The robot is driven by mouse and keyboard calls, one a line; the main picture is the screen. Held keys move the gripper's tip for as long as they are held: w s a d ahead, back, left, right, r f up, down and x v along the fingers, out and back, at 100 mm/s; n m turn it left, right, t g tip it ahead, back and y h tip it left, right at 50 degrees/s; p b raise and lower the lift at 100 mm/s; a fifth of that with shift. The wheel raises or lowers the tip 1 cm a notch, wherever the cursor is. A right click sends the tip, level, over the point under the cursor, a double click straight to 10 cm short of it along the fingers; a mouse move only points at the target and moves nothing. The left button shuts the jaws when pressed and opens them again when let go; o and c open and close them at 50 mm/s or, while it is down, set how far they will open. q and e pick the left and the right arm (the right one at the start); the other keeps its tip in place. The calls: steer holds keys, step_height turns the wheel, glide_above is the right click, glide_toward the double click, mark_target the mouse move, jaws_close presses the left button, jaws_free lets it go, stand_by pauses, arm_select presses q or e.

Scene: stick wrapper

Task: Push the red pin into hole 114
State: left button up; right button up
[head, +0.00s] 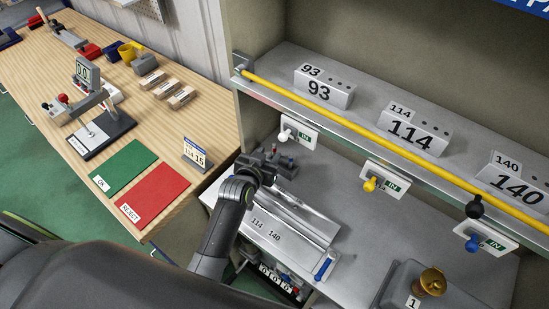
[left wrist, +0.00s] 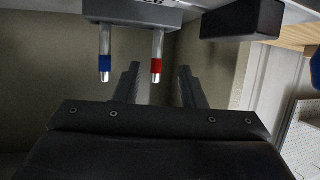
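My left gripper (head: 280,164) is over the left end of the grey bench, beside a small grey block with upright pins. In the left wrist view its two fingers (left wrist: 160,88) are spread apart. A shelf block marked 114 (head: 413,134) has dark dots on top. A metal tray (head: 285,215) also carries a 114 label. My right gripper is not visible.
A yellow rail (head: 390,135) runs along the shelf edge above the bench. Blocks marked 93 (head: 322,90) and 140 (head: 515,188) flank the 114 block. Valve handles stick out below the rail. A blue-handled tool (head: 324,268) lies by the tray.

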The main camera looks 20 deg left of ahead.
mark_target(274, 149)
arm_select(q)
steer(key=shift+w+f, duration=0.2)
steer(key=shift+w, duration=0.25)
steer(key=b+x, duration=0.4)
steer(key=shift+w+d+r, duration=0.1)
steer(key=shift+d+r, duration=0.05)
steer(key=shift+d, duration=0.1)
steer(key=shift+w+b, duration=0.4)
steer(key=shift+w, duration=0.15)
steer(key=shift+c, duration=0.5)
jaws_close()
